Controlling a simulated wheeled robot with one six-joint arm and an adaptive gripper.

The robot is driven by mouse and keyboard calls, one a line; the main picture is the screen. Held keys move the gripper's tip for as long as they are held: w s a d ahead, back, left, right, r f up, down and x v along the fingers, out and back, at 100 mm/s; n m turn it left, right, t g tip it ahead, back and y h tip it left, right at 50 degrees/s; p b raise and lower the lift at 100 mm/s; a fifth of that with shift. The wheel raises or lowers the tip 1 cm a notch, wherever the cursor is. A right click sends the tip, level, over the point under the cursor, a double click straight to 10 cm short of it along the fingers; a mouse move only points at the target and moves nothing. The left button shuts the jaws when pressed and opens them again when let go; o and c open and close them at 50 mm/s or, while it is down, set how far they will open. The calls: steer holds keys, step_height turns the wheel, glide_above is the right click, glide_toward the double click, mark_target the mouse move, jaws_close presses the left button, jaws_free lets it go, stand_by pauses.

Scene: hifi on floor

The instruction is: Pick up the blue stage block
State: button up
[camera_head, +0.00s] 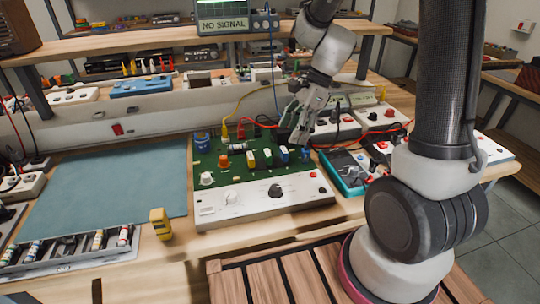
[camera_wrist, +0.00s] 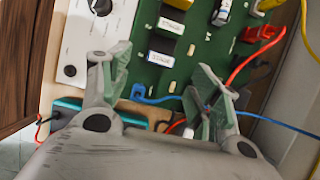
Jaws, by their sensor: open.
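The blue stage block (camera_head: 284,154) stands on the green circuit board (camera_head: 225,178), toward its right end, in the head view. In the wrist view it appears as a dark block with a white label (camera_wrist: 163,52), just beyond the gap between my fingertips. My gripper (camera_head: 299,138) is open and empty, above and slightly right of the block in the head view. Its two fingers also show in the wrist view (camera_wrist: 162,72), spread apart on either side of bare green board. I cannot tell the exact height above the board.
Green (camera_head: 267,157), yellow (camera_head: 251,159) and orange (camera_head: 225,161) parts stand left of the block. A blue plug (camera_wrist: 141,93) with a wire lies close to my fingers. A teal multimeter (camera_head: 345,172) sits right of the board. Red and yellow cables run behind.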

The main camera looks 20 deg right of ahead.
mark_target(284, 149)
steer(key=x, duration=0.7)
steer(key=shift+w+f, duration=0.15)
steer(key=shift+f, duration=0.3)
steer(key=c, duration=1)
